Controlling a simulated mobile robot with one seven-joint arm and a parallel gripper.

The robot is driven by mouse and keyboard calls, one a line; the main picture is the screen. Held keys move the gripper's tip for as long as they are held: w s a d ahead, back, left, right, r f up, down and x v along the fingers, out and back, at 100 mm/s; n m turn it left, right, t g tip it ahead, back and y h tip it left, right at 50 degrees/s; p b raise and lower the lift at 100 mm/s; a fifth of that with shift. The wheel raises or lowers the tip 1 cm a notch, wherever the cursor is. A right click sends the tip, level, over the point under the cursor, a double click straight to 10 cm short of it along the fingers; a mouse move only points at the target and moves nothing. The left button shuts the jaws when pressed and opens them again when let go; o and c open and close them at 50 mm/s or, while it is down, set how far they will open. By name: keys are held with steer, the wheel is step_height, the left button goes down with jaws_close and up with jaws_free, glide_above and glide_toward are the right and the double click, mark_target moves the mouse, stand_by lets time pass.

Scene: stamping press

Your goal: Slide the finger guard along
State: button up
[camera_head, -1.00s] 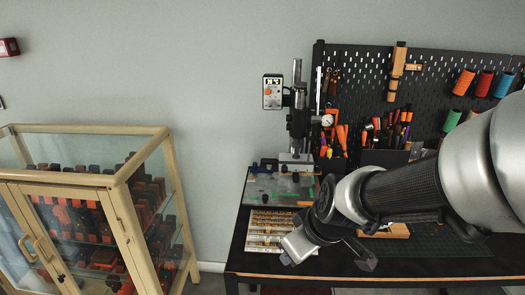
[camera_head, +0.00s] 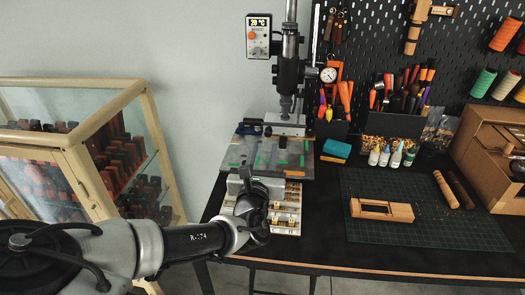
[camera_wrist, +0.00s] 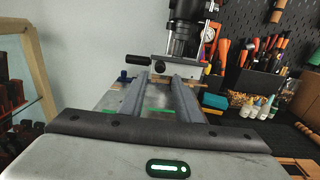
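The stamping press (camera_head: 290,75) stands at the back left of the bench, with a dark head on a metal column. At its foot is a pale metal block (camera_head: 285,125), with a black knob on its left in the wrist view (camera_wrist: 168,69). Which part is the finger guard I cannot tell for certain. A grey plate (camera_head: 297,160) with green strips lies before the block. My gripper (camera_head: 255,182) is over the plate's front edge, pointing toward the press.
A type tray (camera_head: 288,215) lies under and beside my gripper. A glass cabinet (camera_head: 150,100) stands close on the left. Tool holders (camera_head: 392,125) and small bottles (camera_head: 391,157) are right of the press.

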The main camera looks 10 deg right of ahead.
mark_target(268, 135)
steer(key=b+x, duration=0.3)
steer(key=x, duration=0.4)
steer(key=shift+w+d+f, duration=0.1)
steer(key=shift+w+f, duration=0.1)
steer(key=shift+w+r, duration=0.1)
steer(key=shift+w, duration=0.1)
steer(key=shift+c, duration=0.7)
jaws_close()
step_height(268, 135, up, 9)
steer(key=p, duration=0.9)
steer(key=shift+r+p, duration=0.2)
steer(key=shift+p, duration=0.2)
steer(key=shift+o, duration=1.9)
jaws_free()
steer(key=shift+f, duration=0.1)
steer(key=shift+s, duration=0.1)
